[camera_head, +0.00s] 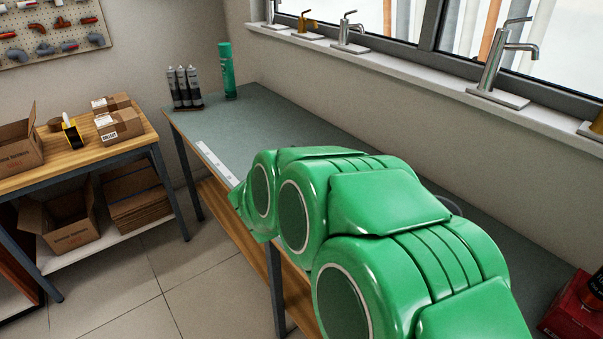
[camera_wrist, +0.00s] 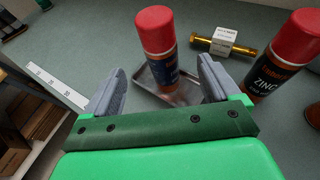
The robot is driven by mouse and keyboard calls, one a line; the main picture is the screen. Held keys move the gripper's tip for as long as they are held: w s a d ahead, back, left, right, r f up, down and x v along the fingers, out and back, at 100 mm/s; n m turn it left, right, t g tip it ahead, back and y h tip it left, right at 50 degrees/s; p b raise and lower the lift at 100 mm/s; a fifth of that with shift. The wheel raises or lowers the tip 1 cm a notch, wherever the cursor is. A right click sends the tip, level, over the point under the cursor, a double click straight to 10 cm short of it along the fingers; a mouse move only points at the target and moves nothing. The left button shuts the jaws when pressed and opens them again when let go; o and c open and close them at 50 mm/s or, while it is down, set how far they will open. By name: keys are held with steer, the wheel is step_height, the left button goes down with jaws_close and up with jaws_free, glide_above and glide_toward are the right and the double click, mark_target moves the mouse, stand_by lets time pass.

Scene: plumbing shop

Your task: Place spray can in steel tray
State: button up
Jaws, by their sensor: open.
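In the wrist view a dark spray can (camera_wrist: 160,62) with a red cap stands in the small steel tray (camera_wrist: 187,92), between my fingers and just beyond them. It looks upright, with its base inside the tray's rim; my near parts hide some of the tray. A second spray can (camera_wrist: 278,72), red-capped and marked ZINC, stands to the right of my right finger. My gripper (camera_wrist: 162,68) is open, its grey fingers spread to either side of the first can with gaps showing. In the head view my green arm hides the gripper, tray and both cans.
A brass fitting with a white label (camera_wrist: 222,40) lies behind the tray. A white ruler strip (camera_wrist: 54,83) lies along the bench edge (camera_head: 215,163). A teal can (camera_head: 227,70) and dark tubes (camera_head: 184,88) stand at the bench's far end. A red box (camera_head: 577,312) sits lower right.

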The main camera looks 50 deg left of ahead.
steer(key=shift+v, duration=0.75)
